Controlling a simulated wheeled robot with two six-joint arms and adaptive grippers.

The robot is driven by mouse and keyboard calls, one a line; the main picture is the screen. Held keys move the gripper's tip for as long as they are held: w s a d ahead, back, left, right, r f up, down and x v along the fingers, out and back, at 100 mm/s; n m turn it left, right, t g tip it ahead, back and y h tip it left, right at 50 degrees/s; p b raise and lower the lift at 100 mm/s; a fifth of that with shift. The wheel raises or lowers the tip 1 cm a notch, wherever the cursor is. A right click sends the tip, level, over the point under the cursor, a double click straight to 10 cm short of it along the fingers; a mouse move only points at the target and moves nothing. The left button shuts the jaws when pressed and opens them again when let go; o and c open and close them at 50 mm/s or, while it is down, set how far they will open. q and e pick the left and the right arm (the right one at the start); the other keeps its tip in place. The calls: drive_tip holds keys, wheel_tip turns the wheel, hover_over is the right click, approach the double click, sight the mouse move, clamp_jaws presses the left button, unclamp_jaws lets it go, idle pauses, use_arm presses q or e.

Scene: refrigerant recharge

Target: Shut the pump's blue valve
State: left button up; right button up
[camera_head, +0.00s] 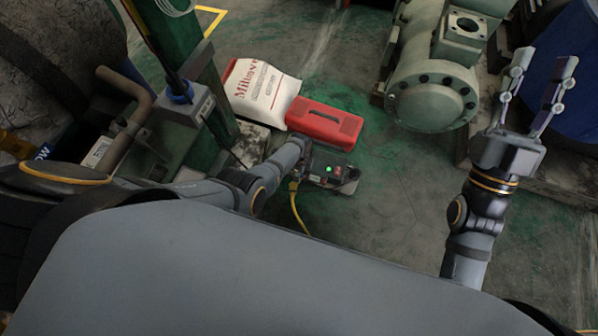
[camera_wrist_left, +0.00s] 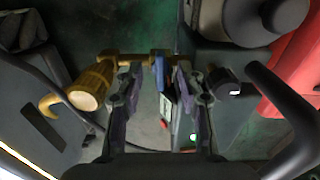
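The pump (camera_head: 330,170) sits low on the floor in the head view, with a lit green light on top. In the left wrist view its green light (camera_wrist_left: 193,137) shows at the lower right. The blue valve handle (camera_wrist_left: 159,73) stands upright on a brass pipe fitting. My left gripper (camera_wrist_left: 158,68) is open, with one finger on each side of the blue handle. The handle is closer to the right finger; I cannot tell whether they touch. In the head view the left fingertips and valve are hidden. My right gripper (camera_head: 543,64) is open and empty, held high at the right.
A red case (camera_head: 325,124) and a white printed bag (camera_head: 262,92) lie just beyond the pump. A yellow hose (camera_head: 297,208) runs beside it. A large green machine (camera_head: 432,90) stands at the back right. Floor right of the pump is clear.

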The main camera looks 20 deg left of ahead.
idle(0.3)
use_arm(q)
wheel_tip(320, 180, up, 9)
drive_tip(key=p, duration=0.9)
